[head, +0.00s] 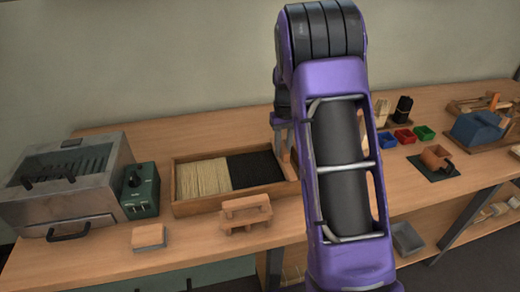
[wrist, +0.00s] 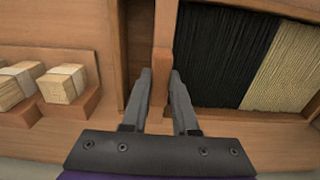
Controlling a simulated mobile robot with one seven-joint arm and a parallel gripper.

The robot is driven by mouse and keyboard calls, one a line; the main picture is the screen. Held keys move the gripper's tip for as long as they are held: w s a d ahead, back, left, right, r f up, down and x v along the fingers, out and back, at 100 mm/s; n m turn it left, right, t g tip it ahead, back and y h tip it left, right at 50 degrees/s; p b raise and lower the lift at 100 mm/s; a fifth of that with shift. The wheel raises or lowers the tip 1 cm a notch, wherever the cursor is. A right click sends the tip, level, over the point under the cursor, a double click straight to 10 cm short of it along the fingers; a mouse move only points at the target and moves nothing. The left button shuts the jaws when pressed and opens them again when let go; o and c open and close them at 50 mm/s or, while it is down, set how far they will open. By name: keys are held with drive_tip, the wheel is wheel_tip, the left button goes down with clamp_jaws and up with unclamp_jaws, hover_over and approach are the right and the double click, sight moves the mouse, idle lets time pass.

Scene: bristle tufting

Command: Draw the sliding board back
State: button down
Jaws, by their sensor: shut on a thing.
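The sliding board (wrist: 164,30) is a thin upright wooden divider in the bristle box (head: 182,208). In the wrist view it stands right beside the black bristles (wrist: 222,50), with a narrow empty gap on its other side. My gripper (wrist: 160,84) is shut on the board's near end, one finger on each side. In the head view my gripper (head: 283,138) is at the right end of the box, partly hidden by my arm. The pale bristles (head: 203,180) lie left of the black bristles (head: 255,168).
A metal machine (head: 65,190) and a green control box (head: 140,190) stand left of the bristle box. A small wooden stand (head: 246,214) and a block (head: 148,236) lie in front. Coloured bins (head: 404,136) sit to the right. Banded bundles (wrist: 62,84) show in the wrist view.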

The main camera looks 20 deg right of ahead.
drive_tip(key=d, duration=0.4)
drive_tip(key=shift+d, duration=0.2)
drive_tip(key=shift+r, duration=0.1)
drive_tip(key=c, duration=0.7)
unclamp_jaws()
drive_tip(key=shift+d, duration=0.15)
wheel_tip(320, 180, up, 17)
drive_tip(key=p, duration=0.2)
drive_tip(key=shift+r+p, duration=0.15)
drive_tip(key=shift+p, duration=0.25)
